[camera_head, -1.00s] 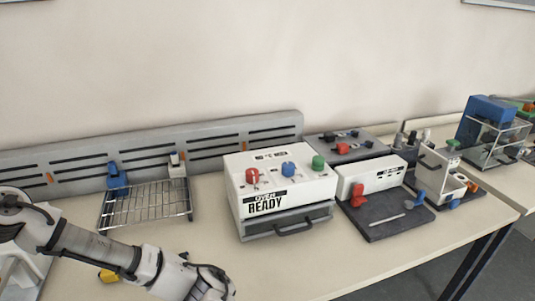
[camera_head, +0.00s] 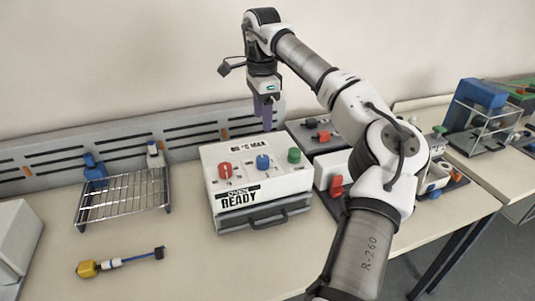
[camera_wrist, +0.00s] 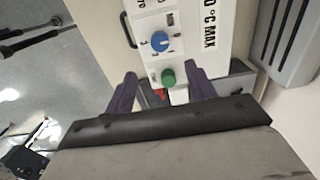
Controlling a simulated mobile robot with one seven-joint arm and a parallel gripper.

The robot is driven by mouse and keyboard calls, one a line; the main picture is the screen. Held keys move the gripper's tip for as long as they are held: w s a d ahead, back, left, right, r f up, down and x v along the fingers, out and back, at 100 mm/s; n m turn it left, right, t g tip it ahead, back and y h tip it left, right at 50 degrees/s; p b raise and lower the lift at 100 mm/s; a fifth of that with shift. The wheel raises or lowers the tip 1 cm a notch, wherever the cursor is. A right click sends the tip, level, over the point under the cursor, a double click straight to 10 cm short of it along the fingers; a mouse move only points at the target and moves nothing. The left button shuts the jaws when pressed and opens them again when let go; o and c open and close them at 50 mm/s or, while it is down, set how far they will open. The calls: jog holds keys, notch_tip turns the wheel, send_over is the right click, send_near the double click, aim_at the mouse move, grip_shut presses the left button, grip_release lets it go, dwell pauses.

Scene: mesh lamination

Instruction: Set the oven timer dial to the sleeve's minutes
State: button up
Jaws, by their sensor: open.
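The white oven (camera_head: 258,178) stands mid-table, its front reading "OVEN READY". Its top carries a red dial (camera_head: 225,170), a blue dial (camera_head: 263,162) and a green dial (camera_head: 294,155). Which one is the timer cannot be read. My gripper (camera_head: 267,128) is open and empty, pointing down above the oven's back edge. In the wrist view the green dial (camera_wrist: 168,77) shows between the purple fingers, and the blue dial (camera_wrist: 160,40) lies beyond them. A lead with a yellow end and a white sleeve-like band (camera_head: 112,262) lies at front left; no marking is legible.
A wire rack (camera_head: 123,196) stands left of the oven, with a blue clip (camera_head: 95,172) behind it. A grey slotted rail (camera_head: 40,170) runs along the back. More devices crowd the right, partly hidden by my arm. The table front is mostly clear.

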aim_at(263, 157)
notch_tip(263, 157, down, 14)
jog(key=p, duration=0.3)
jog(key=shift+r+p, duration=0.15)
jog(key=shift+p, duration=0.25)
jog(key=c, duration=1)
jog(key=shift+o, duration=0.2)
